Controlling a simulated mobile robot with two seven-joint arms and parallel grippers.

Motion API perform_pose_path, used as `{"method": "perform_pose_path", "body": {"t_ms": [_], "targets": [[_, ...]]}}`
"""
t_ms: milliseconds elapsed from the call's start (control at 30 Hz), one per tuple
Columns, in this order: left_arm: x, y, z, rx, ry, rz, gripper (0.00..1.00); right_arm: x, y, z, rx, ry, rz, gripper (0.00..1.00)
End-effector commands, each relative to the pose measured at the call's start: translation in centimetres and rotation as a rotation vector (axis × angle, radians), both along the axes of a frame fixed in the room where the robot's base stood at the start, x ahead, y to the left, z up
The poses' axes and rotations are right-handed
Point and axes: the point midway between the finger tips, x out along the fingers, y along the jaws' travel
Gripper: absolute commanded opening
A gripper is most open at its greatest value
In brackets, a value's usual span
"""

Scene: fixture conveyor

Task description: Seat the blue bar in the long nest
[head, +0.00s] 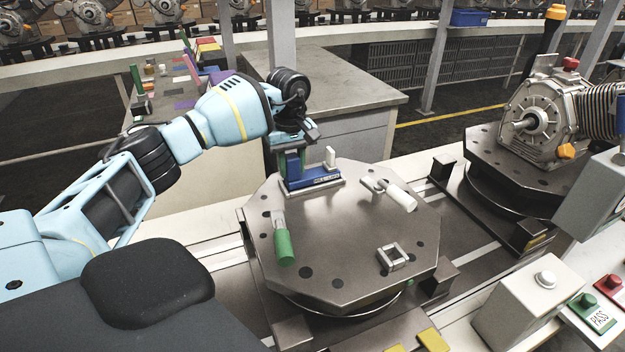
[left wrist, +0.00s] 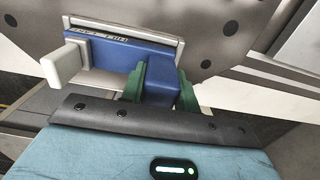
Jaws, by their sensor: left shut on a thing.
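The blue bar (head: 316,177) is at the back of the dark turntable plate, at the long nest (head: 318,187), whose pale rim shows along the bar. The left wrist view shows the bar (left wrist: 128,56) lined up lengthwise with the nest's grey rim (left wrist: 125,22). I cannot tell whether the bar is fully down in it. My left gripper (head: 292,168) is shut on the bar's raised blue block; its green fingers (left wrist: 160,84) sit on both sides of that block. A cream upright post (head: 330,157) stands at the bar's other end. My right gripper is not in view.
The turntable plate (head: 340,285) also carries a green cylinder (head: 284,246), a white cylinder (head: 402,198) and an empty square frame (head: 392,256). A motor-like unit (head: 540,120) stands on another plate at right. A grey cabinet (head: 350,85) stands behind.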

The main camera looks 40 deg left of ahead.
Motion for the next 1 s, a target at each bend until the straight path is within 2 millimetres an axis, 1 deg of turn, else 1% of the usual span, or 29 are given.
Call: {"method": "perform_pose_path", "body": {"t_ms": [333, 1000], "targets": [[0.03, 0.01, -0.79, 0.0, -0.002, 0.0, 0.0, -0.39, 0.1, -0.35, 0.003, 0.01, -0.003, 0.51], [0.03, 0.02, -1.04, 0.0, -0.003, 0.0, 0.0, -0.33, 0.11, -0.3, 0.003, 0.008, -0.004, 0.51]]}}
